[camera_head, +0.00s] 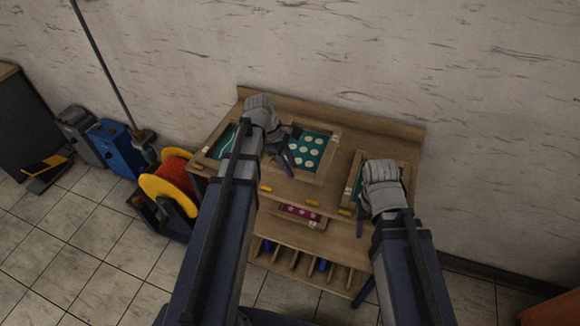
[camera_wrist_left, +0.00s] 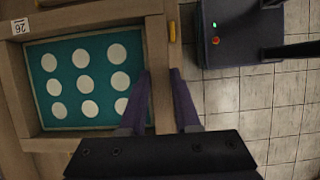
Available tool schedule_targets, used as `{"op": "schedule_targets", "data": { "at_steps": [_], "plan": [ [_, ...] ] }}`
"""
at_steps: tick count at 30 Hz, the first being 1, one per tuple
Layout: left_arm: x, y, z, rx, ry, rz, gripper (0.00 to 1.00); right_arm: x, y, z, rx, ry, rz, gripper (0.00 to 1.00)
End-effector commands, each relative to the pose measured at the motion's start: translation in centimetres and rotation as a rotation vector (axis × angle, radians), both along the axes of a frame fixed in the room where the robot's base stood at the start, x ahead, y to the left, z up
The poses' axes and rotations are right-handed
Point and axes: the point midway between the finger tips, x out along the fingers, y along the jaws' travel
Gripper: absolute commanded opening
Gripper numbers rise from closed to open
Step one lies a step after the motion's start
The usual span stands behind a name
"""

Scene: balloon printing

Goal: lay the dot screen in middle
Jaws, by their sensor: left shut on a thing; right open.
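The dot screen (camera_head: 312,150) is a wooden frame with teal mesh and white round dots. It is at the middle of the table top, between two other screens. My left gripper (camera_head: 290,152) is at its left part in the head view. In the left wrist view, the dot screen (camera_wrist_left: 85,78) fills the left side, with a white "26" label on its frame. There the fingers of my left gripper (camera_wrist_left: 162,105) straddle one frame bar and are shut on it. I cannot tell whether the frame touches the table. My right gripper (camera_head: 362,213) is open near the right screen, its fingers partly hidden.
A wavy-pattern screen (camera_head: 222,143) lies at the left of the wooden table (camera_head: 372,127), another screen (camera_head: 353,173) at the right. A pink star screen (camera_head: 300,214) sits on the shelf below. Yellow tabs (camera_head: 312,202) line the front edge. A cable reel (camera_head: 173,170) stands left.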

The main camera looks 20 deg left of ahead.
Motion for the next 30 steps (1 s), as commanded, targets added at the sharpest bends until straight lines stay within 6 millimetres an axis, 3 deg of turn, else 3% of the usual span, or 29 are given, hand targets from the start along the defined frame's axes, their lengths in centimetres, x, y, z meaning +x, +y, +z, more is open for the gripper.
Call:
{"op": "schedule_targets", "data": {
  "at_steps": [21,30],
  "plan": [
    [0.0,0.0,-6.6,0.000,0.000,-0.001,0.00,0.0,0.0,-6.6,0.000,0.000,-0.001,0.50],
    [0.0,0.0,-8.0,0.000,0.000,0.000,0.00,0.0,0.0,-8.0,0.000,0.000,-0.001,0.50]
  ]
}}
